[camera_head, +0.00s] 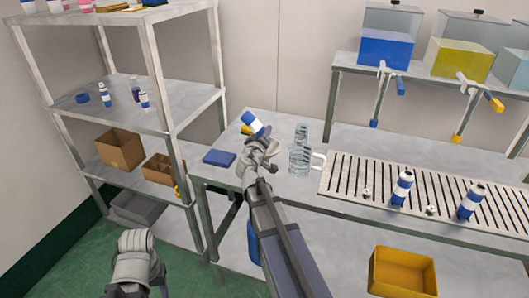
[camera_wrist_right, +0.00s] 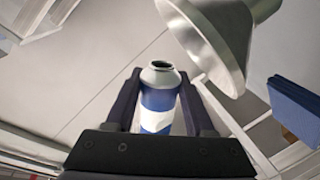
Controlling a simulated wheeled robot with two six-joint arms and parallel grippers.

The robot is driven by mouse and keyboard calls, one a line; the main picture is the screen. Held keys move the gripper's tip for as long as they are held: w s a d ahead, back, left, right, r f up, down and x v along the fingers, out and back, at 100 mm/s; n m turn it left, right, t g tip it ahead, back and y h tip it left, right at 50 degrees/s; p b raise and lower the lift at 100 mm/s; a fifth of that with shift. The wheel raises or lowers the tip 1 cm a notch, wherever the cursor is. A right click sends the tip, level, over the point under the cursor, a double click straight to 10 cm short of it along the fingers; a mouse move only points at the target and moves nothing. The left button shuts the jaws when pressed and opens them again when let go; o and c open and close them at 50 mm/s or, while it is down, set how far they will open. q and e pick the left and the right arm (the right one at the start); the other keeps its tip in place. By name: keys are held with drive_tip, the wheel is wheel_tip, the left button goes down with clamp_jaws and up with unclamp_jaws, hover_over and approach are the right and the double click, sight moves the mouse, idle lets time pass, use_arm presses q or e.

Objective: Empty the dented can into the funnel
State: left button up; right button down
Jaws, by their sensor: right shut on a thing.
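My right gripper (camera_head: 262,143) is shut on a blue and white can (camera_head: 254,123), raised above the left part of the table and tilted in the head view. In the right wrist view the can (camera_wrist_right: 159,99) stands between the fingers, its dark open mouth facing away from the gripper. No dent shows. A silvery metal funnel (camera_wrist_right: 216,40) is beside and beyond the can in that view, apart from it in the picture. In the head view, the gripper hides most of the area around it. My left gripper (camera_head: 138,288) is low at left, and its fingers are unclear.
A clear jug (camera_head: 300,161) stands right of my right gripper. A blue flat item (camera_head: 219,157) lies to the left. A slotted rack (camera_head: 440,200) has two cans (camera_head: 402,187) (camera_head: 471,201) on it. A yellow bin (camera_head: 402,270) is in front. Shelving (camera_head: 150,118) stands left.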

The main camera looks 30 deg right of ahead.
drive_tip(key=shift+w+a+r+n+g+p, duration=0.25)
drive_tip(key=shift+r+n+g+p, duration=0.1)
drive_tip(key=shift+n, duration=0.65)
drive_tip(key=shift+w+a+f+n+g, duration=0.1)
drive_tip(key=shift+w+n+g, duration=0.05)
drive_tip(key=shift+n, duration=0.4)
drive_tip(key=shift+w+a+f+n+g, duration=0.1)
drive_tip(key=shift+n, duration=0.45)
drive_tip(key=shift+f+n+h, duration=0.1)
drive_tip(key=shift+n+h, duration=0.2)
drive_tip(key=n, duration=0.2)
drive_tip(key=shift+w+a+f+n+g+h, duration=0.2)
drive_tip(key=shift+n+g+h, duration=0.1)
drive_tip(key=shift+n+g, duration=0.1)
drive_tip(key=shift+r, duration=0.1)
